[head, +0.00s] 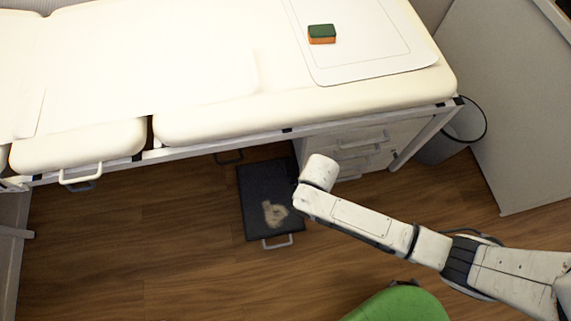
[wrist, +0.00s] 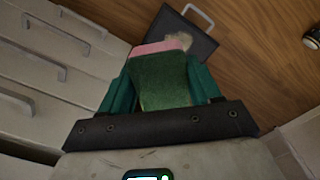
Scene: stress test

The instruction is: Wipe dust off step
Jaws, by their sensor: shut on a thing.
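The step (head: 255,185) is a dark, flat platform with light handles, on the wood floor beside the padded table. A pale tan dust patch (head: 274,213) lies on its front part. In the wrist view the step (wrist: 165,25) is beyond my fingers, its dust (wrist: 181,41) partly hidden by the held sponge. My gripper (wrist: 160,72) has teal fingers shut on a green sponge (wrist: 162,82) with a pink edge, held above and apart from the step. The head view shows my arm's end just right of the step; the fingers are hidden there.
A second sponge, green and orange (head: 322,34), lies on a white mat on the padded table (head: 350,95). A drawer unit (head: 350,145) stands beside the step, and a bin (head: 450,140) farther right. A green rounded object (head: 400,305) is at the bottom. Floor left of the step is clear.

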